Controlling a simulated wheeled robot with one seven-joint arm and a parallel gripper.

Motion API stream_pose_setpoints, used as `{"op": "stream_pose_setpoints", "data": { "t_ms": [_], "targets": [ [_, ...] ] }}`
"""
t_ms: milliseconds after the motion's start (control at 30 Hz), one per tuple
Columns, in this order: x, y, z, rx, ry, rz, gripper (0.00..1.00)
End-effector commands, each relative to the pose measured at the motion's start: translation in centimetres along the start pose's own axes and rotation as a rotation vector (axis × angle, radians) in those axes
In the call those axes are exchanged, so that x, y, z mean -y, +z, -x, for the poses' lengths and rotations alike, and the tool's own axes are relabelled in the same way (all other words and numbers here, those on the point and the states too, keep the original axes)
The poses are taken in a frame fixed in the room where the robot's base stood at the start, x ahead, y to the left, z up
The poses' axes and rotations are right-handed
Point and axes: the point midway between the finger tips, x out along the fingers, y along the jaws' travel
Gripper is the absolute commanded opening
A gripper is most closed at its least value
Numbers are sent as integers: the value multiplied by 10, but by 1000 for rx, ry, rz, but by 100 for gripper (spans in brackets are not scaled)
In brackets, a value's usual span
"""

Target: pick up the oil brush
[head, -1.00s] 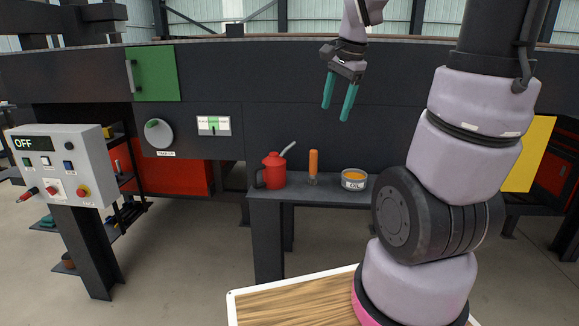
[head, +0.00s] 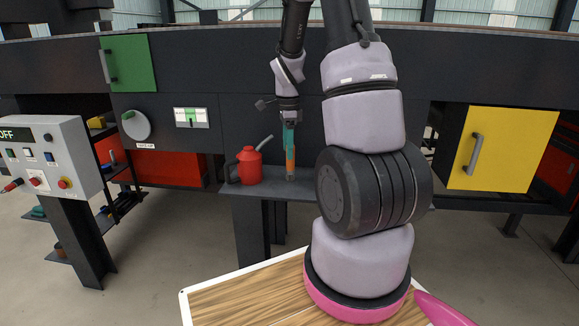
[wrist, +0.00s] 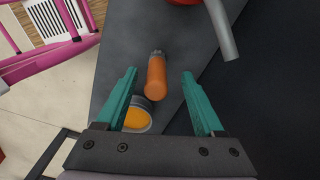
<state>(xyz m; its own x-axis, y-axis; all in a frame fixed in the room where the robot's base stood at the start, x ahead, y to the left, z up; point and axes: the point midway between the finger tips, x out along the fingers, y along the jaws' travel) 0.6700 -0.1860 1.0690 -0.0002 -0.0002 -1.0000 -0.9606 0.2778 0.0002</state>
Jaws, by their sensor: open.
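The oil brush, with an orange handle (head: 290,163), stands upright on the dark shelf (head: 268,188) in the head view. In the wrist view its orange handle (wrist: 156,78) points toward the camera, with the grey brush end beyond it. My gripper (head: 289,145) is above the shelf in line with the handle, its teal fingers overlapping the handle's upper part. In the wrist view my gripper (wrist: 159,74) is open, one finger on each side of the handle, with a gap on both sides. It holds nothing. I cannot tell exactly how far down the fingers reach.
A red oil can (head: 249,165) with a grey spout stands left of the brush. A round tin with orange contents (wrist: 139,117) is close by near the left finger; my arm hides it in the head view. The dark machine wall (head: 260,125) rises behind the shelf.

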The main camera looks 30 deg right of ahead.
Motion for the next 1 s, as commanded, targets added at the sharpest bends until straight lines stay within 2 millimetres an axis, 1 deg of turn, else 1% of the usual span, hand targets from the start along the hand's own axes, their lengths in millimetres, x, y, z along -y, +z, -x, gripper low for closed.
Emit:
{"op": "stream_pose_setpoints", "data": {
  "t_ms": [233,333,433,633,667,700,767,800,833,1000],
  "targets": [
    [-5,-7,-33,1,4,-1,70],
    [-4,-6,-45,0,2,0,70],
    [-3,-6,-51,0,-1,1,70],
    [-3,-6,-51,0,-2,1,70],
    [-3,-6,-51,0,-2,1,66],
    [-3,-6,-51,0,-2,1,51],
    [-3,-6,-51,0,-2,1,28],
    [-3,-6,-51,0,-2,1,12],
    [-3,-6,-51,0,-2,1,1],
    [-3,-6,-51,0,-2,1,0]
  ]
}}
